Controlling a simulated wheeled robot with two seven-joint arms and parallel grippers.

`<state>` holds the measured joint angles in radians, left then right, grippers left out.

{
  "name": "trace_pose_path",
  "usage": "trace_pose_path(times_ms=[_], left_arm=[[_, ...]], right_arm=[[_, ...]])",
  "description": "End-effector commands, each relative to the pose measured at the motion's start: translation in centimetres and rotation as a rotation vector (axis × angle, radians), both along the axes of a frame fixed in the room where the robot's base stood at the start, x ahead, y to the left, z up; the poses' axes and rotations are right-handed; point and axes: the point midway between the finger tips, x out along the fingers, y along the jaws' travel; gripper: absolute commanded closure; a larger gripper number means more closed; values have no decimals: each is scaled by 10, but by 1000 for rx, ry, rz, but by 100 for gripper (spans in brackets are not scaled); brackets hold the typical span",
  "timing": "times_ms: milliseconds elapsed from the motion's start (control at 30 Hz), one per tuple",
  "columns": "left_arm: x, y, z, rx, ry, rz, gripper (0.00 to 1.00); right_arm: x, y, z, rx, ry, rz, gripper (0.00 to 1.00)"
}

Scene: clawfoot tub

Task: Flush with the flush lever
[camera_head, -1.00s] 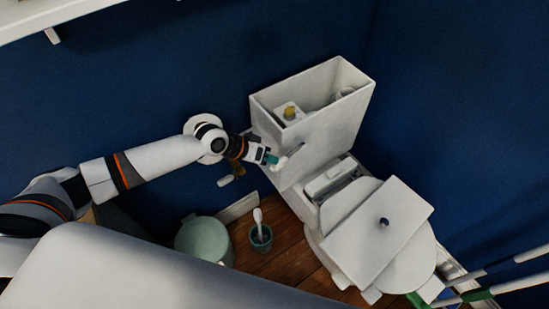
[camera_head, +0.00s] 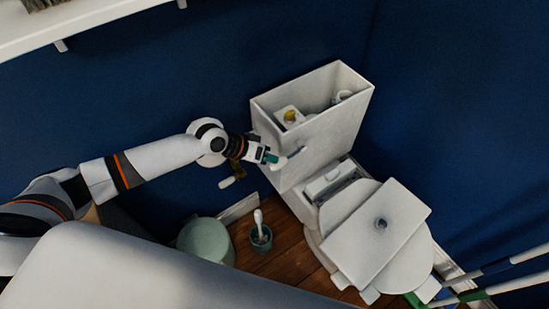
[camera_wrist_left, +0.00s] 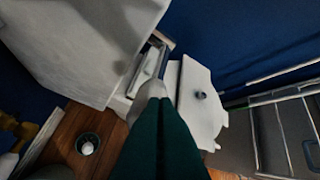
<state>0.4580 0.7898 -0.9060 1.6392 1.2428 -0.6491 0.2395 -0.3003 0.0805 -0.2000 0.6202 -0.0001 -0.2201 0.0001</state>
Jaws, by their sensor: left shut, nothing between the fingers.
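The white toilet (camera_head: 405,268) stands at the right of the head view, with its open cistern (camera_head: 340,130) against the blue wall. The flush lever (camera_head: 297,151) is a small grey bar on the cistern's front face. My left gripper (camera_head: 279,162) is in front of that face, shut and empty, with its tip right by the lever. I cannot tell whether they touch. In the left wrist view the shut teal fingers (camera_wrist_left: 160,130) point toward the toilet seat area, and the lever is not clearly seen. My right gripper is out of view.
A toilet brush in its pot (camera_head: 261,238) and a pale green bin (camera_head: 205,241) stand on the wooden floor left of the toilet. A brass valve (camera_head: 237,172) projects from the wall below my left wrist. White rails (camera_head: 505,288) are at the lower right.

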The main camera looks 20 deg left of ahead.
Motion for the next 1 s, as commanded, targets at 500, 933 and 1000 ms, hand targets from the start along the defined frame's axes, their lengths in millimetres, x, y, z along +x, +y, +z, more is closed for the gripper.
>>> trace_pose_path(times_ms=[500, 933, 1000], left_arm=[[0, 0, 17, 0, 0, 0, 100], [0, 0, 46, -1, -1, 0, 100], [0, 0, 53, -1, 0, -1, 100]], right_arm=[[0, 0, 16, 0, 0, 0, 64], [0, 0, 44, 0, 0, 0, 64], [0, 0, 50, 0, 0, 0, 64]])
